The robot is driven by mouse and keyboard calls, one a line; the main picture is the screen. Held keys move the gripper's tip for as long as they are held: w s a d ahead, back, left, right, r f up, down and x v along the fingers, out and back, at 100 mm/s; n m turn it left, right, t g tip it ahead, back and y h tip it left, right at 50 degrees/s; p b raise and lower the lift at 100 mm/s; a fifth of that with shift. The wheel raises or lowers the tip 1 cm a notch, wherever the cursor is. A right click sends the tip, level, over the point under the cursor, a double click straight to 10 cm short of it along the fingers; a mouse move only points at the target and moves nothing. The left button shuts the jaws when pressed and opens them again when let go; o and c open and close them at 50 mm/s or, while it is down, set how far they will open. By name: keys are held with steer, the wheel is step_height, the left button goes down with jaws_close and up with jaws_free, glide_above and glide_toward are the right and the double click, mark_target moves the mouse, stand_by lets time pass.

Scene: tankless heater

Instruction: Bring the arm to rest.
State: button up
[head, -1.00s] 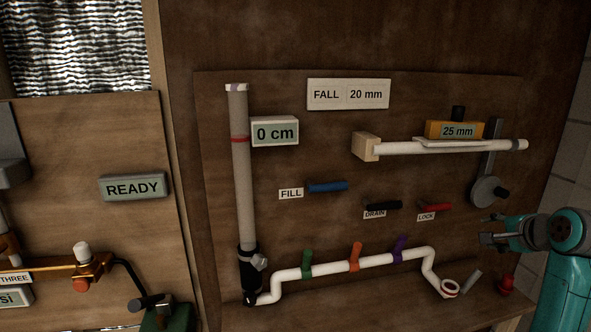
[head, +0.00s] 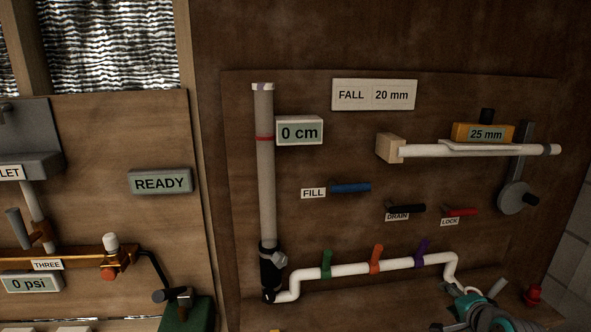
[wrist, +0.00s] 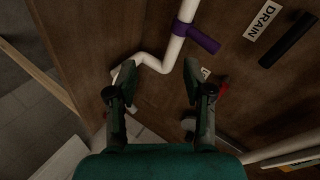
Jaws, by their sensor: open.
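My gripper (wrist: 150,85) is open and empty in the wrist view, its two dark fingers spread apart in front of the wooden board. The white pipe (wrist: 152,64) with a purple handle (wrist: 198,38) passes beyond the fingertips. In the head view my teal arm is at the bottom right, in front of the pipe's right end. It hides part of that end. The fingers are hard to make out there.
The board carries a clear upright tube (head: 266,180), a blue FILL lever (head: 351,188), a black DRAIN lever (head: 406,208) and a red LOCK lever (head: 461,212). A READY display (head: 160,181) is at left. A red knob (head: 533,294) stands at lower right.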

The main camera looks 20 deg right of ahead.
steer(key=s+a+f+n+t+y, duration=0.1)
steer(key=s+a+f+n, duration=0.3)
steer(key=s+a+f, duration=0.55)
steer(key=s+a+f+n+t, duration=0.1)
steer(key=s+a+f+n, duration=0.45)
steer(key=a, duration=0.95)
steer(key=s+a+r+n+y, duration=0.2)
steer(key=s+a+n, duration=0.2)
steer(key=s, duration=0.6)
steer(key=s+a+r+n+t+y, duration=0.1)
steer(key=s+a+r+n+y, duration=0.1)
steer(key=s+a+n, duration=0.3)
steer(key=shift+s+a+r+t, duration=0.35)
steer(key=shift+s+a, duration=1.35)
steer(key=shift+s, duration=0.8)
